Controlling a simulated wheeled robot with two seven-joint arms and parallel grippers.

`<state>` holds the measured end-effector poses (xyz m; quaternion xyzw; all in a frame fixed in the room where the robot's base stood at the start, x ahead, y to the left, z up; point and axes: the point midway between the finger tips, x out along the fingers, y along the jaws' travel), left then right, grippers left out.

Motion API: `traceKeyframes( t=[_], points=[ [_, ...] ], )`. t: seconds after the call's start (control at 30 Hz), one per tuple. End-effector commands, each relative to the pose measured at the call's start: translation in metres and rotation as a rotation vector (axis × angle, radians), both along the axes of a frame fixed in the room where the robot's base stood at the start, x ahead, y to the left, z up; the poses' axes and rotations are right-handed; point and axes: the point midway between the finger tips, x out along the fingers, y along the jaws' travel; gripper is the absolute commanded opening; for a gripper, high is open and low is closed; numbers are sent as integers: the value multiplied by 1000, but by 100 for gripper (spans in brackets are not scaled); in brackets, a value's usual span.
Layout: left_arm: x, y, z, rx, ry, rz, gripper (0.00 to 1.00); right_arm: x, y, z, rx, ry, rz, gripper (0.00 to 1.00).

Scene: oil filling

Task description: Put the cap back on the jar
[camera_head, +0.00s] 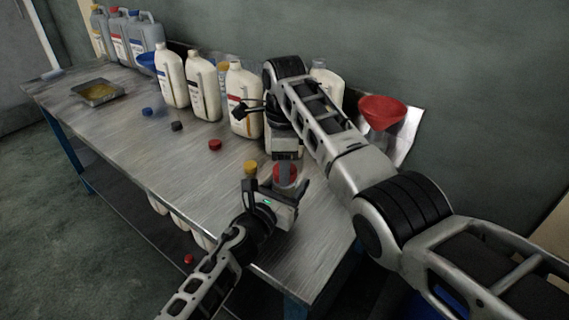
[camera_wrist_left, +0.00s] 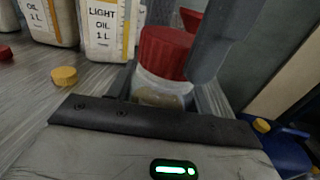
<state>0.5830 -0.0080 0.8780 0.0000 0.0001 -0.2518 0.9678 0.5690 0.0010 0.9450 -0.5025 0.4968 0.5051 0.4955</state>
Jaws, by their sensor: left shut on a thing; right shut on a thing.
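The jar (camera_wrist_left: 160,88) is small and see-through, with brownish contents low down. It stands between the fingers of my left gripper (camera_head: 278,190), which is shut on it near the table's front edge. The red cap (camera_wrist_left: 167,52) is at the jar's mouth and looks level; I cannot tell whether it is fully seated. It also shows in the head view (camera_head: 285,171). My right gripper (camera_head: 287,165) comes down from above and is shut on the cap, with a dark finger beside it in the left wrist view. The jar is mostly hidden in the head view.
Several white oil jugs (camera_head: 172,75) line the back of the metal table (camera_head: 130,120). A red funnel (camera_head: 382,112) stands at the back right. Loose yellow (camera_head: 250,167), red (camera_head: 215,145), black (camera_head: 176,126) and blue (camera_head: 147,111) caps lie left of the grippers. A tray (camera_head: 97,92) is far left.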

Motion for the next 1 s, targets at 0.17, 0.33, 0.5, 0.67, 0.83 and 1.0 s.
traceKeyframes(
  t=[0.17,0.33,0.5,0.67,0.83,1.0],
  points=[
    [0,1,-1,1,3,3,0,-1,2,1,3,3,-488,22],
    [0,1,-1,2,3,4,0,0,1,0,1,2,-797,22],
    [0,1,-2,2,3,4,0,0,0,0,-1,1,-889,22],
    [0,2,-2,2,3,4,0,0,0,0,-1,0,-887,22],
    [0,1,-2,2,3,4,0,0,0,0,-1,0,-886,65],
    [0,1,-2,2,3,3,0,0,0,0,0,0,-885,65]
  ],
)
